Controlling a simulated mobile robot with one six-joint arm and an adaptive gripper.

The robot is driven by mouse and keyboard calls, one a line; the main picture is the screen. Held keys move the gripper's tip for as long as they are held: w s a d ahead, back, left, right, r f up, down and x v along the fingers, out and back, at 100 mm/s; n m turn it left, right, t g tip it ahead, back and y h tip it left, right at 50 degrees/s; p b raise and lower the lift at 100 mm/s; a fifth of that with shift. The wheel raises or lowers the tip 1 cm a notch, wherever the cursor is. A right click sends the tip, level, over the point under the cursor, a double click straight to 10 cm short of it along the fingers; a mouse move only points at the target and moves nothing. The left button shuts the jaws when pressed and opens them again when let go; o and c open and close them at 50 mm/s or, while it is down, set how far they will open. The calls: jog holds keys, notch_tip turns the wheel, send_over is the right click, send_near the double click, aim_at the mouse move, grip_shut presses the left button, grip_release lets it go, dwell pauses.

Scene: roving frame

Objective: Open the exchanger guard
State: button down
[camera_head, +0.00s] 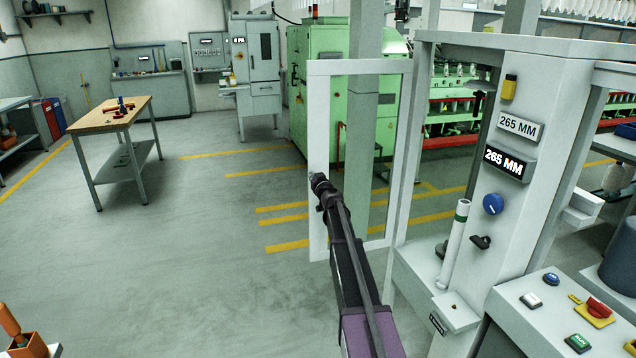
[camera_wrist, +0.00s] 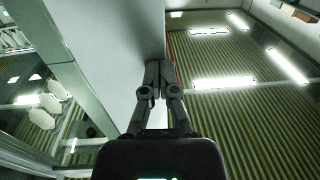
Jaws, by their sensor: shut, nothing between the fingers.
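The exchanger guard (camera_head: 318,130) is a pale rectangular frame with a see-through middle, standing upright at the left side of the grey machine. It stands out to the left from the machine's front post (camera_head: 408,170). My gripper (camera_head: 318,181) is at the guard's left upright, about mid-height, shut and empty. In the wrist view my shut fingers (camera_wrist: 158,70) lie close to the edge of a broad pale surface (camera_wrist: 120,45), likely the guard's upright. I cannot tell whether they touch it. My gripper and arm hide part of the guard's lower left.
The machine column (camera_head: 530,210) carries 265 MM labels and a blue knob (camera_head: 493,204). A white tube (camera_head: 453,243) stands on its ledge. A button panel (camera_head: 570,310) is at the lower right. A wooden-topped table (camera_head: 110,115) stands back left. The floor (camera_head: 190,240) left of the guard is clear.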

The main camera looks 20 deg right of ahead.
jog(key=w, duration=0.2)
jog(key=w+d, duration=0.1)
jog(key=w, duration=0.2)
jog(key=shift+w+d, duration=0.2)
jog(key=shift+w, duration=0.8)
jog(key=shift+s+a, duration=0.1)
jog(key=shift+s, duration=0.1)
jog(key=shift+s+a, duration=0.2)
jog(key=shift+s, duration=0.35)
jog(key=s+a, duration=0.3)
jog(key=s, duration=0.9)
jog(key=shift+a, duration=0.4)
